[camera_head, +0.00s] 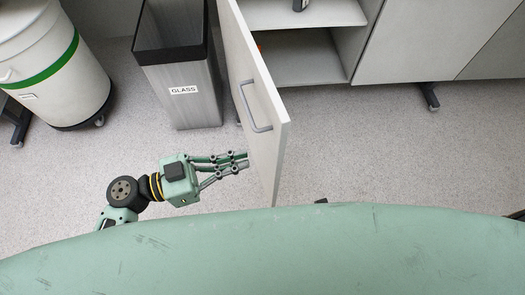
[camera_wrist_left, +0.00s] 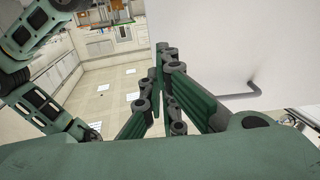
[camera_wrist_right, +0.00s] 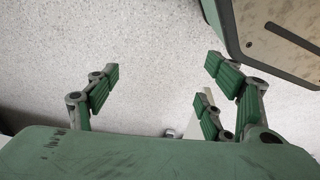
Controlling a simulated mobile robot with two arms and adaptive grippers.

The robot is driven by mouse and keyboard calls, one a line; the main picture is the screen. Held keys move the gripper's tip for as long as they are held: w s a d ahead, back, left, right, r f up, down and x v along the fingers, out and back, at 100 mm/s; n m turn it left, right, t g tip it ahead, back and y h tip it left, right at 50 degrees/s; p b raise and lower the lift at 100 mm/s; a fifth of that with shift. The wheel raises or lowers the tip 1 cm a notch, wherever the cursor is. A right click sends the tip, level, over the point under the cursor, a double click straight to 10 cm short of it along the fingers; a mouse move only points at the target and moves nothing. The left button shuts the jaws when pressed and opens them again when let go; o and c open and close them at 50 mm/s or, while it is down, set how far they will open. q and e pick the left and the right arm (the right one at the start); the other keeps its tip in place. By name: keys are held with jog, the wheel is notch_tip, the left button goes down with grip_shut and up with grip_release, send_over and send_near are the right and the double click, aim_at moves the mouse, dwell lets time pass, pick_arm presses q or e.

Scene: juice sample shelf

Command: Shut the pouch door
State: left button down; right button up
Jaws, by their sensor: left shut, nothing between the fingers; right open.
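The pouch door (camera_head: 256,100) is a pale cabinet door with a grey bar handle (camera_head: 254,110). It stands wide open, swung out toward me, with the shelves of the open cabinet (camera_head: 300,60) behind it. My left gripper (camera_head: 245,160) is shut and empty, at the left of the door's outer edge and close to its handle side; I cannot tell if it touches. In the left wrist view the shut fingers (camera_wrist_left: 163,55) are beside the door panel (camera_wrist_left: 230,50) and its handle (camera_wrist_left: 240,92). My right gripper (camera_wrist_right: 155,80) is open and empty over bare floor.
A grey bin labelled GLASS (camera_head: 180,85) stands left of the door, close to its hinge side. A white round bin with a green band (camera_head: 50,65) is farther left. Closed cabinet fronts (camera_head: 430,40) are at the right. The floor (camera_head: 360,150) right of the door is clear.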

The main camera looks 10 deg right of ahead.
aim_at(275, 153)
pick_arm(q)
jog(key=x, duration=0.4)
jog(key=shift+w+d+p, duration=0.1)
jog(key=shift+d+p, duration=0.2)
jog(key=shift+p, duration=0.1)
jog(key=shift+w+d, duration=0.15)
jog(key=shift+d, duration=0.5)
pick_arm(e)
jog(key=shift+s+d+f, duration=0.1)
jog(key=shift+s+f, duration=0.5)
jog(key=shift+f, duration=0.3)
jog(key=shift+s+d+f, duration=0.1)
jog(key=shift+s+f, duration=0.5)
jog(key=shift+f, duration=0.25)
